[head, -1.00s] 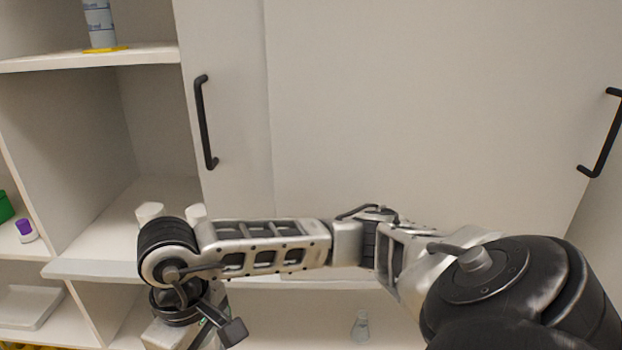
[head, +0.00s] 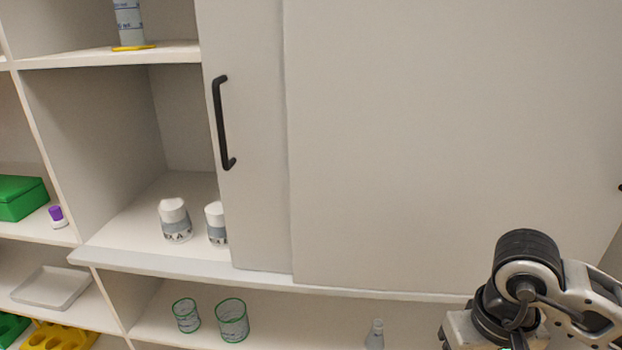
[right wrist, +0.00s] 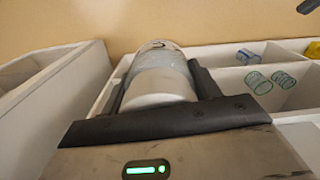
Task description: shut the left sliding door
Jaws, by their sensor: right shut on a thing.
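The left sliding door (head: 251,190) is a pale grey panel with a black upright handle (head: 222,122) near its left edge. The right-hand door panel (head: 450,140) overlaps it in front. Left of the handle the bay (head: 120,225) stands open, and the door's edge partly covers one of two white-lidded jars in it. My right gripper (right wrist: 158,78) is shut on a white-capped cylindrical container (right wrist: 160,85), seen in the right wrist view. In the head view my right wrist is at lower right, clear of the door; its fingers are out of frame. My left gripper is not in view.
Two white-lidded jars (head: 175,220) (head: 216,224) stand inside the bay. Green-rimmed beakers (head: 233,320) and a small flask (head: 375,335) are on the shelf below. A green box (head: 20,198) and a purple-capped bottle (head: 57,217) sit at left. The space before the handle is clear.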

